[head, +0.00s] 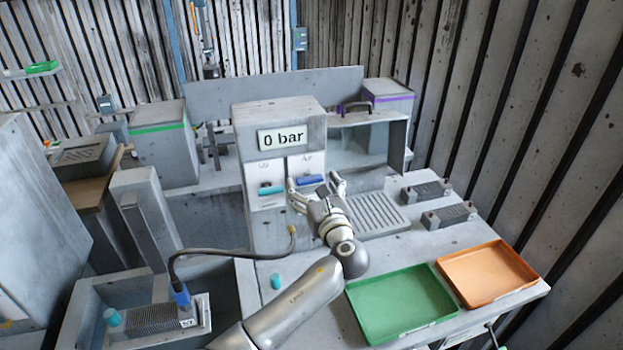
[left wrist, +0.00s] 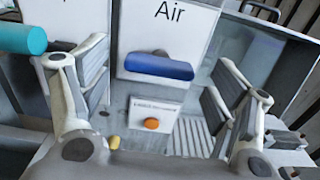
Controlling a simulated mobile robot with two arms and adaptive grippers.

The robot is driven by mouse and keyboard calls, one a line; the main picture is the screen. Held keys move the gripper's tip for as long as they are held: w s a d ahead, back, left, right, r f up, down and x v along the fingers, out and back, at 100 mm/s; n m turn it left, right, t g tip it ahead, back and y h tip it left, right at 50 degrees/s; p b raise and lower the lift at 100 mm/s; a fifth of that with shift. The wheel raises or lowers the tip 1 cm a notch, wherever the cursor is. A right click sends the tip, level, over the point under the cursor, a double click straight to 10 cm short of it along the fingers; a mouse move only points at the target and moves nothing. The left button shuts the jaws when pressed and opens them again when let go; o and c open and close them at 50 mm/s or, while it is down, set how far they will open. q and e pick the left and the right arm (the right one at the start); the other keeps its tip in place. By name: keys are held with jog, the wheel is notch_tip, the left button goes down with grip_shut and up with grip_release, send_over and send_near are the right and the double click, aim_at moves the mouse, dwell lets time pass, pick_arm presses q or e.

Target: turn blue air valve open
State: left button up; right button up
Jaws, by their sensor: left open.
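The blue air valve (head: 310,180) is a horizontal bar handle on the grey panel, under the label "Air". In the left wrist view the blue handle (left wrist: 158,67) lies level between my open fingers and beyond them. My left gripper (head: 317,184) is open in front of the handle, one finger toward each end, with nothing held. It also shows in the left wrist view (left wrist: 160,85). I cannot tell whether the fingers touch the handle. A display (head: 282,138) above reads "0 bar". My right gripper is not in view.
A teal handle (head: 271,190) sits left of the blue one, close to my left finger. A green tray (head: 400,304) and an orange tray (head: 488,274) lie on the bench at right. A hose (head: 230,252) runs to a part at lower left. A grated area (head: 378,216) is beside my gripper.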

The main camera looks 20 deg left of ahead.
pick_arm(q)
jog(key=shift+w+a+r, duration=0.1)
jog(key=shift+w+a, duration=0.2)
jog(key=shift+w, duration=0.2)
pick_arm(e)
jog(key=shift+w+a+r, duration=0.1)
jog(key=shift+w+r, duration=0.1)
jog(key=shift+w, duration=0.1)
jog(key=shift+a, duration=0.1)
pick_arm(q)
jog(key=c, duration=1)
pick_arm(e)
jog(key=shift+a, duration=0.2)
